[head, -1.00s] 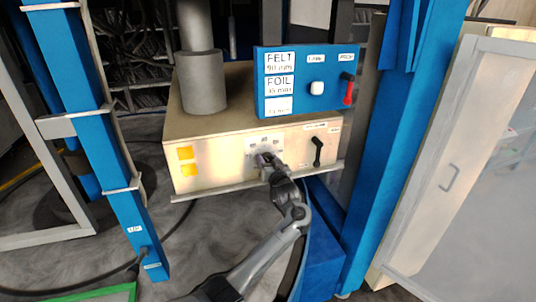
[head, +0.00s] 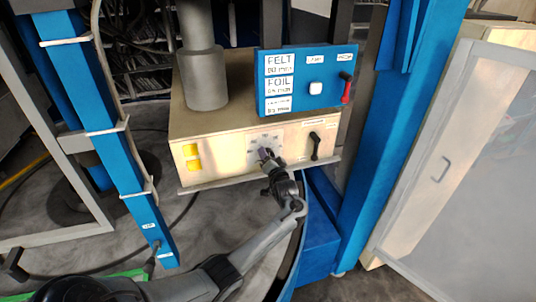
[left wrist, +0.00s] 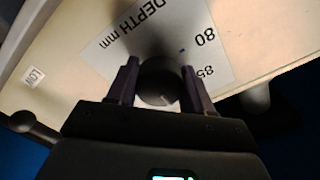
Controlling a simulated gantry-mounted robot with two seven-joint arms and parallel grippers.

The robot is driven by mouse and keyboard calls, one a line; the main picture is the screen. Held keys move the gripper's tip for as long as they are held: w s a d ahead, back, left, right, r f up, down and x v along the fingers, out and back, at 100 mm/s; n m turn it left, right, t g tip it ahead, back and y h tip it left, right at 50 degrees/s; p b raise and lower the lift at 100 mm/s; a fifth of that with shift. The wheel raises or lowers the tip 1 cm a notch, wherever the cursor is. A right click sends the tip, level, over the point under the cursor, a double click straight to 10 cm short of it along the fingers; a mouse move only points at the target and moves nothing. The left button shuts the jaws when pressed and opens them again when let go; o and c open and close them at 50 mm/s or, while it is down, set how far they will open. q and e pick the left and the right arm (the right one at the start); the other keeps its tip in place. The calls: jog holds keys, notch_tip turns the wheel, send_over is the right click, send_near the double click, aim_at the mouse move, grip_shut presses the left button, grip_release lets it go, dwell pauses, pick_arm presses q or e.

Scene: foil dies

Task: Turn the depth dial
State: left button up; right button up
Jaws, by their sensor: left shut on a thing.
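The round dark depth dial (left wrist: 158,82) sits on a pale plate (left wrist: 215,70) printed "DEPTH mm", with 80 and 85 visible in the left wrist view. A small light mark shows on the dial's near side. My left gripper (left wrist: 160,72) is shut on the dial, one finger on each side. In the head view my left gripper (head: 266,157) reaches the front of the beige box (head: 225,165), covering most of the dial. The exact setting cannot be read. My right gripper is not in view.
A black lever (head: 315,146) is right of the dial. Above is a blue panel (head: 303,104) with FELT and FOIL labels, a white button (head: 316,88) and a red-ended lever (head: 346,90). Blue posts (head: 120,150) flank the box.

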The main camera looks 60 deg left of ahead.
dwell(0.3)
pick_arm(q)
jog(key=o, duration=1)
jog(key=shift+d, duration=0.1)
jog(key=b+v, duration=0.1)
jog(key=v, duration=0.9)
jog(key=shift+s+d+b, duration=0.15)
jog(key=shift+d+b, duration=0.15)
jog(key=shift+b, duration=0.05)
